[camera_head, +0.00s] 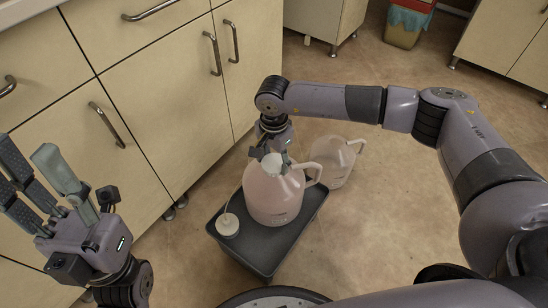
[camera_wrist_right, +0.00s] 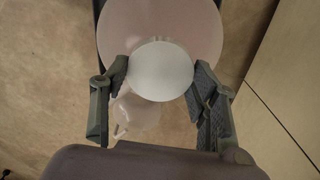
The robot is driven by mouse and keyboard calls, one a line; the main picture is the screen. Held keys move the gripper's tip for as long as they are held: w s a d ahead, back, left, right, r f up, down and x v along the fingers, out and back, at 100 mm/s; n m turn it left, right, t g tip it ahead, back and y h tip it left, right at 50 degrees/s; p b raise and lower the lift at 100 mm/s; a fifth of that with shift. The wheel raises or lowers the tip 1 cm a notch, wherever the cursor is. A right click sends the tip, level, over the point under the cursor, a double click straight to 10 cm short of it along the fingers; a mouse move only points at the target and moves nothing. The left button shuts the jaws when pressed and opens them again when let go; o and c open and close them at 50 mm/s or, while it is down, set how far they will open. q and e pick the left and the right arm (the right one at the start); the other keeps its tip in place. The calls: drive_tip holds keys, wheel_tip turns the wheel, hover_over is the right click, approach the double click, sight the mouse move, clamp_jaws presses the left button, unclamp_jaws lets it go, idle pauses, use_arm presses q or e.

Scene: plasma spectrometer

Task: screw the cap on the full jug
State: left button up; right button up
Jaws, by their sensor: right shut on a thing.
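A large pinkish jug (camera_head: 274,199), which looks full, stands upright in the dark tray; its body also shows in the right wrist view (camera_wrist_right: 160,22). My right gripper (camera_head: 272,155) is over the jug's mouth. In the wrist view my right gripper (camera_wrist_right: 160,78) has its fingers on both sides of a round white cap (camera_wrist_right: 160,71) and is shut on it. The cap hides the jug's mouth, so I cannot tell whether it touches the neck. My left gripper (camera_head: 32,168) is raised at the left, fingers spread, open and empty.
The dark tray (camera_head: 262,262) is on the floor. A white cap with a thin tube (camera_head: 228,224) lies in its left part. A second, paler jug (camera_head: 336,160) stands on the floor behind right. Cabinets (camera_head: 175,120) line the left. Floor to the right is clear.

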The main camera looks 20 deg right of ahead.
drive_tip(key=o, duration=1.5)
wheel_tip(320, 180, up, 12)
drive_tip(key=shift+s, duration=0.1)
